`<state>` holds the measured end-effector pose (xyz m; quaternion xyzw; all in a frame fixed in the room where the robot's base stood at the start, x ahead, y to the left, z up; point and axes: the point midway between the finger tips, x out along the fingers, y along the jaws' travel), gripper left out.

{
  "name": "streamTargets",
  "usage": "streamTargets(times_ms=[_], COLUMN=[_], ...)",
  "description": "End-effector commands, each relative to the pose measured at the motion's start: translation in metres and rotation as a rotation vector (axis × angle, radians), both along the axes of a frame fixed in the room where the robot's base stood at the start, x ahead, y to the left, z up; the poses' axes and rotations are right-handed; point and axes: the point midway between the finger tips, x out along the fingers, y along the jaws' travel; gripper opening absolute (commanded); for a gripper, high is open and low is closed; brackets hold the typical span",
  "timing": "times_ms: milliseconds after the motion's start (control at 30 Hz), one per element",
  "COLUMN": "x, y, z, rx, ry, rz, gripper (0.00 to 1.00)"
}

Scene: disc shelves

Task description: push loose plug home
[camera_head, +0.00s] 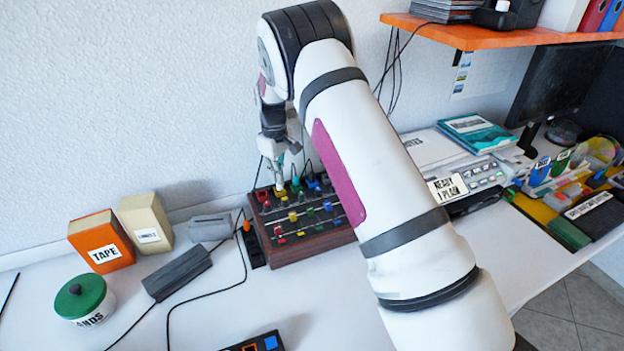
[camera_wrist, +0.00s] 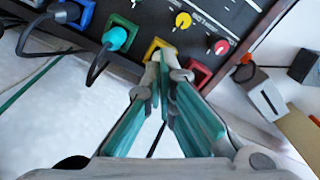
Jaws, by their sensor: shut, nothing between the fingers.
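The dark, wood-sided panel (camera_head: 310,243) stands against the wall, with several coloured knobs and a row of coloured sockets. In the wrist view, my gripper (camera_wrist: 164,56) is shut and empty, its fingertips over the yellow socket (camera_wrist: 150,46). I cannot tell whether they touch it. A cyan plug (camera_wrist: 116,38) with a dark cable is at the green socket just left of the fingertips. A dark grey-blue plug (camera_wrist: 62,13) is at the blue socket farther left. The red socket (camera_wrist: 198,73) is to the right. I cannot tell which plug is loose. In the head view, my gripper (camera_head: 281,183) is above the panel's back edge.
A black power strip (camera_head: 253,248) with an orange plug stands left of the panel. A dark grey block (camera_head: 177,272), cables, an orange TAPE box (camera_head: 101,240) and a green-lidded jar (camera_head: 83,299) lie farther left. An orange shelf (camera_head: 480,37) overhangs the right.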

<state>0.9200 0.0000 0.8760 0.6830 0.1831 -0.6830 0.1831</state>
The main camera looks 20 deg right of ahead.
Motion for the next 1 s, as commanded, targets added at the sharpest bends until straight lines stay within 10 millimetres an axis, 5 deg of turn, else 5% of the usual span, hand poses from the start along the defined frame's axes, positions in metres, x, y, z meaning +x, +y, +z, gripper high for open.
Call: streamTargets(times_ms=[267, 1000], x=[0.0, 0.0], y=[0.0, 0.0], z=[-0.001, 0.052], rx=[-0.001, 0.0], ry=[0.001, -0.001], rz=[0.0, -0.001], gripper=[0.0, 0.0])
